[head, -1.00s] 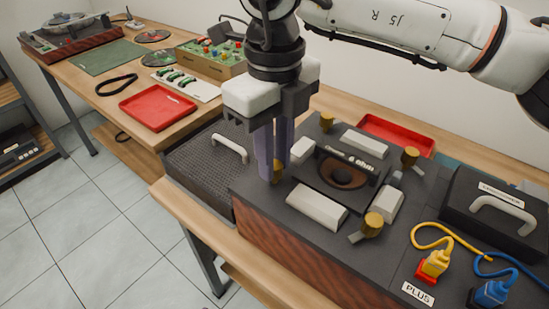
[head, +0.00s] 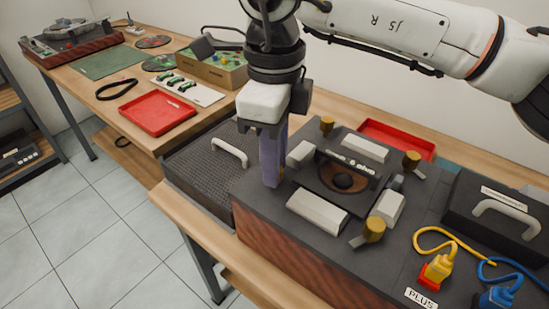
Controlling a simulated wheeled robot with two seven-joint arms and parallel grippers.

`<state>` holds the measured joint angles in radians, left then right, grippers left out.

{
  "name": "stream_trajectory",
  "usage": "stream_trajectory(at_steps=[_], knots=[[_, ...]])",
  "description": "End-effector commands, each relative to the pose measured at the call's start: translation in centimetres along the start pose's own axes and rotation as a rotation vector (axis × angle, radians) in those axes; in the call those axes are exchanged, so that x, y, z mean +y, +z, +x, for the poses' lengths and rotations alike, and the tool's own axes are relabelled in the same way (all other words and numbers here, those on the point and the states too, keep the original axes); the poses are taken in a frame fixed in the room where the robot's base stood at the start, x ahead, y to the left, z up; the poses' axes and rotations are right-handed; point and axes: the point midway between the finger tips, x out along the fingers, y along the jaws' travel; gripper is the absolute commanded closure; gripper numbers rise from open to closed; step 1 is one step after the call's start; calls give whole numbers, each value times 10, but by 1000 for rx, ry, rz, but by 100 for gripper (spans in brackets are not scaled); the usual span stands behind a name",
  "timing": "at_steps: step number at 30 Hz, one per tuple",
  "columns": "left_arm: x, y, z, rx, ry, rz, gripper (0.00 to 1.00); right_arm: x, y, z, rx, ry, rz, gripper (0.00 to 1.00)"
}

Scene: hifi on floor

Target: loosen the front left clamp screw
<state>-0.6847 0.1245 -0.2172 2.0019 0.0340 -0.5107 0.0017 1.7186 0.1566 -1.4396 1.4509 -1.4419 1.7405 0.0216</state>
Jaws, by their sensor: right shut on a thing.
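The speaker box (head: 290,215) lies on the bench with its dark cone unit (head: 342,181) facing up, ringed by pale clamp blocks (head: 318,211). Brass clamp screws show at the back left (head: 327,125), back right (head: 411,160) and front right (head: 374,229). My right gripper (head: 271,180) points down at the front left corner, its purple fingers shut on the front left clamp screw (head: 282,174). The fingers hide nearly all of that screw; only a sliver of brass shows beside them. My left gripper is not in view.
A black box with a pale handle (head: 505,222) and yellow (head: 436,270) and blue (head: 497,293) plugs stand at the right. A red tray (head: 397,138) lies behind the speaker. A grey mesh panel with a handle (head: 205,165) is at the left. Another red tray (head: 157,113) lies on the far table.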

Motion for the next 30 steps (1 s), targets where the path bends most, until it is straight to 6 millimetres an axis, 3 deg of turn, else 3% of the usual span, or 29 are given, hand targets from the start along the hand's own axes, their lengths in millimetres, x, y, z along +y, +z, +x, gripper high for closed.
stream_trajectory(at_steps=[8,9,12,23,30], knots=[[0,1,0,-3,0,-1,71,-1,0,-1,-1,-2,2,100],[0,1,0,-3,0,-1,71,-1,0,-1,-1,-3,2,73],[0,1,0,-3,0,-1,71,-1,0,-1,-1,-2,2,61],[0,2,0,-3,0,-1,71,0,0,-7,-2,-2,2,61],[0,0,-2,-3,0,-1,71,0,1,-50,-3,-4,3,61]])
